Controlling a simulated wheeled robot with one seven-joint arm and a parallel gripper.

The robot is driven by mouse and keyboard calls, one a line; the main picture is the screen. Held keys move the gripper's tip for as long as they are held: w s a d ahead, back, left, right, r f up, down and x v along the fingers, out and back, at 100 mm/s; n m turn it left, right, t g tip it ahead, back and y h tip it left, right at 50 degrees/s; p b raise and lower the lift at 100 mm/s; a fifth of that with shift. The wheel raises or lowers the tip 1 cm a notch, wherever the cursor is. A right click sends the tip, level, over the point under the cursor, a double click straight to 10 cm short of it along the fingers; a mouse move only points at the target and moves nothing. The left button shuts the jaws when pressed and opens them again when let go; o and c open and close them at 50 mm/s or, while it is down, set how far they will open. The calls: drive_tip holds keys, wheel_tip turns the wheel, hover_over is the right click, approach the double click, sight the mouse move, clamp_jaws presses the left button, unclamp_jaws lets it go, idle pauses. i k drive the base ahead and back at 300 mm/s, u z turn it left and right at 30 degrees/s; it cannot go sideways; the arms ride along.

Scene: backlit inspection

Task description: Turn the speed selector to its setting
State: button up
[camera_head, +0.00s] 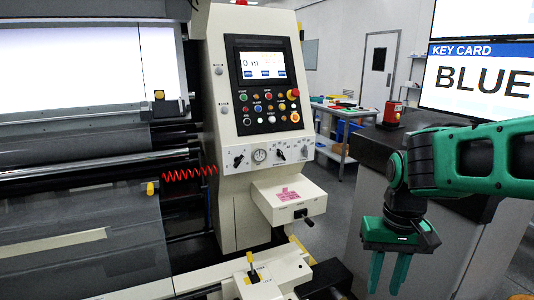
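A white machine console (224,120) stands left of centre. Its lower strip carries a black rotary knob (238,160) at left, a round gauge (259,156), and a second black knob (281,154) with small marks around it. Another small control (305,151) sits at the strip's right end. The labels are too small to read, so I cannot tell which one is the speed selector or its setting. My gripper (385,290) hangs pointing down at the lower right, well to the right of the console. Its two green fingers are apart with nothing between them.
A screen (262,65) and several coloured buttons sit above the strip. A box with a black crank handle (303,215) juts out below it. A yellow-tipped lever (251,262) stands lower. A sign (480,75) reads KEY CARD BLUE. A dark-topped grey cabinet (370,150) stands behind my arm.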

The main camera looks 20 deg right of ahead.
sight(279, 154)
drive_tip(key=i, duration=0.85)
drive_tip(key=z, duration=0.05)
